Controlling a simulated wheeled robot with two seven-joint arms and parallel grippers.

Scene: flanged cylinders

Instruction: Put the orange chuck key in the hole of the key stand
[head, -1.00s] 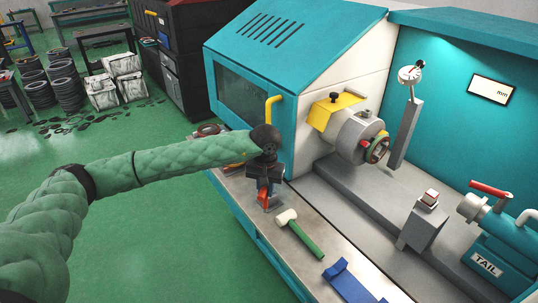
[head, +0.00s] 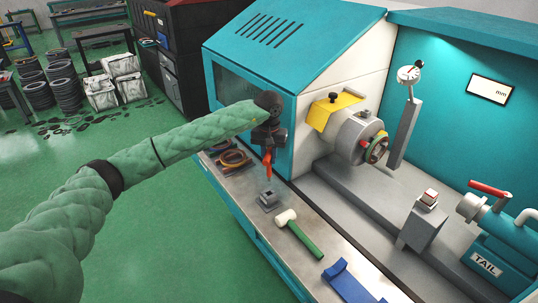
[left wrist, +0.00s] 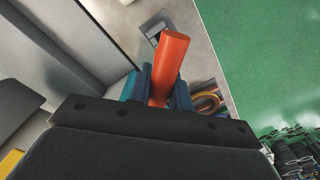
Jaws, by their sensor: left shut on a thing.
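My left gripper (head: 268,148) is shut on the orange chuck key (head: 267,168), which hangs down from the fingers. The small grey key stand (head: 268,200) is on the machine's front ledge, below the key. A gap shows between the key's lower end and the stand. In the left wrist view the orange key (left wrist: 170,62) sticks out between the two fingers (left wrist: 162,93), and part of the grey stand (left wrist: 155,27) shows beyond it. The stand's hole cannot be made out clearly. My right gripper is not in view.
A mallet with a green handle (head: 305,240) and a blue holder (head: 347,282) lie on the ledge (head: 245,185) in front of the stand. Ring-shaped items (head: 233,158) lie behind it. The teal machine housing (head: 245,105) rises close beside the gripper.

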